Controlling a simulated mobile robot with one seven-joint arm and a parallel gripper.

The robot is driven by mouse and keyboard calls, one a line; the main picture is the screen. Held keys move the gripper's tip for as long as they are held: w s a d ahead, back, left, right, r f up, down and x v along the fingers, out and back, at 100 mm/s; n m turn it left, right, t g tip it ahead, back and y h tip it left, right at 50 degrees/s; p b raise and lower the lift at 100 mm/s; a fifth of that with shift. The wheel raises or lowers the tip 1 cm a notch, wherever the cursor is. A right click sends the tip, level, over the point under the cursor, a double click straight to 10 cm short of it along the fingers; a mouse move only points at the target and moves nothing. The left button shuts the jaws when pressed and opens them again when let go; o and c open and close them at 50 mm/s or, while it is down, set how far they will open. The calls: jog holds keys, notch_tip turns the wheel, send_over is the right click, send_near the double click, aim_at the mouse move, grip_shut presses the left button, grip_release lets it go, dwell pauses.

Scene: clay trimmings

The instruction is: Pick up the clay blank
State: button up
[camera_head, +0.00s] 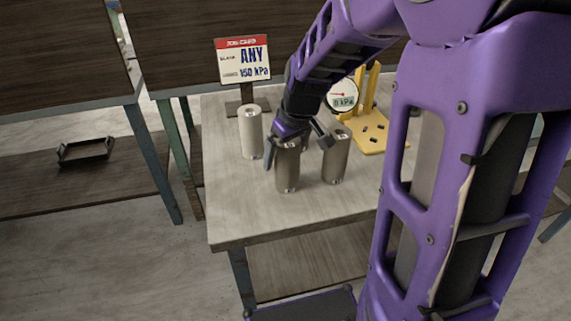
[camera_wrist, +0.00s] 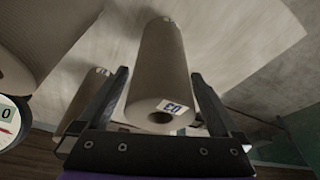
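Three upright cylindrical clay blanks stand on the table. The front brown blank (camera_head: 287,175) is under my gripper (camera_head: 297,146), with a finger on each side of its top. In the wrist view the same blank (camera_wrist: 165,65), marked 03, lies between the spread fingers of my gripper (camera_wrist: 159,72). The fingers look open around it; whether either touches it I cannot tell. A second brown blank (camera_head: 336,160) stands close to the right. A paler blank (camera_head: 250,135) stands behind left. A job card (camera_head: 243,60) reads "ANY" and "150 kPa".
A yellow stand (camera_head: 372,140) with a round gauge (camera_head: 342,98) reading 0 kPa stands at the back right, partly behind my arm. The table's (camera_head: 235,215) front left is clear. A dark tray (camera_head: 85,151) lies on a separate bench at left.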

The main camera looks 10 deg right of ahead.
grip_shut()
jog(key=shift+r, duration=0.15)
dwell(0.4)
